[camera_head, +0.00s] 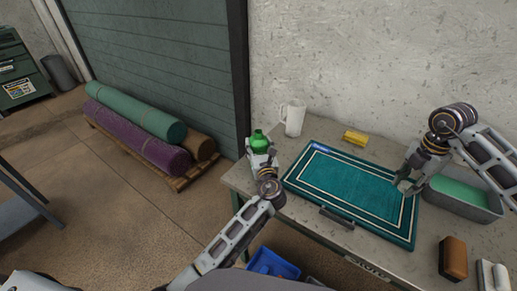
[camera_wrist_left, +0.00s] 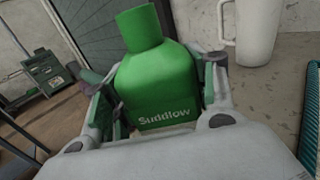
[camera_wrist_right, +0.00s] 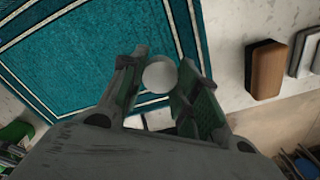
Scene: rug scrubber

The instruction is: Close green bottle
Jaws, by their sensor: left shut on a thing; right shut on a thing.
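The green bottle (camera_head: 259,141) stands upright at the table's left edge, with my left gripper (camera_head: 261,160) around its body. In the left wrist view the bottle (camera_wrist_left: 155,85) sits between both fingers, its neck without a visible cap and its label reading "Suddlow". My right gripper (camera_head: 404,184) is over the right part of the green rug. In the right wrist view its fingertips hold a small round whitish piece (camera_wrist_right: 160,75), which looks like a cap. The bottle's mouth is not clearly visible.
A white mug (camera_head: 292,118) stands right of the bottle, and a yellow sponge (camera_head: 355,137) lies behind the rug (camera_head: 350,188). A grey tub (camera_head: 488,211) with green content is at the right, near a brown brush (camera_head: 453,258). A blue crate (camera_head: 272,265) is below the table.

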